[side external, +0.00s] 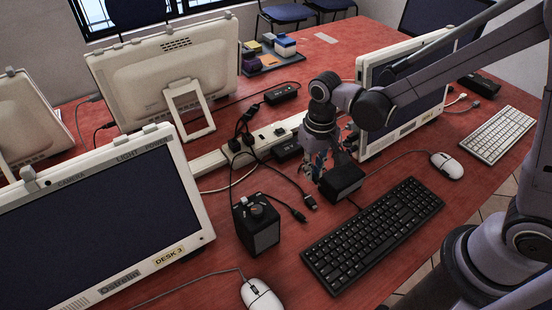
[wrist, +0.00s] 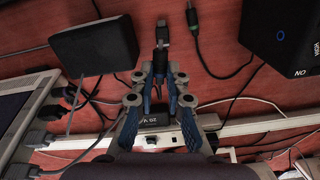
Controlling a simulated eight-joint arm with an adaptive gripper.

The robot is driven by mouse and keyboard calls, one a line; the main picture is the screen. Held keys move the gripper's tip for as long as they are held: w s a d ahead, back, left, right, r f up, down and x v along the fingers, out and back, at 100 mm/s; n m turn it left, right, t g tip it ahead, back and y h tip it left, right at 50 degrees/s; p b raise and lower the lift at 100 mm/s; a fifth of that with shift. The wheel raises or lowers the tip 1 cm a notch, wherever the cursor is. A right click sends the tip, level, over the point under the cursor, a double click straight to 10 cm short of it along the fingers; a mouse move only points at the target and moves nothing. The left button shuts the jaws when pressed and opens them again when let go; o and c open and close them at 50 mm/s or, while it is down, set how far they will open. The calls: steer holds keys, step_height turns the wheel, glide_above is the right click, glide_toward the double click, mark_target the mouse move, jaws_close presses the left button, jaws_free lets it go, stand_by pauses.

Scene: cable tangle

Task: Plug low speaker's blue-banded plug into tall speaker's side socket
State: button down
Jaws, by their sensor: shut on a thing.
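The tall speaker (side external: 258,228) is an upright black box with a knob on top. In the wrist view it is at the upper right (wrist: 268,50), with a small blue ring mark. The low speaker (side external: 343,181) is a flat black box beside my gripper (side external: 318,172); it is at the upper left of the wrist view (wrist: 95,47). My gripper (wrist: 160,75) is shut on a dark plug or its cable (wrist: 161,60), its end pointing up the picture. I cannot make out a blue band. Another plug with a green band (wrist: 194,30) lies to the right.
A white power strip (side external: 210,160) with adapters and tangled black cables lies behind the speakers. A black keyboard (side external: 375,233), a white mouse (side external: 260,294) and the DESK 3 monitor (side external: 105,220) crowd the area. Bare red desk shows between tall speaker and keyboard.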

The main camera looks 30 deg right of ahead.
steer(key=s+a+m, duration=0.1)
steer(key=a+m, duration=0.8)
steer(key=m, duration=0.6)
steer(key=shift+s+f+m, duration=0.3)
steer(key=shift+s+f, duration=0.1)
steer(key=shift+f, duration=0.05)
steer(key=shift+a, duration=1.7)
stand_by(1.5)
steer(key=c, duration=1.3)
jaws_free()
steer(key=shift+c, duration=0.2)
steer(key=shift+o, duration=0.3)
steer(key=shift+d, duration=0.1)
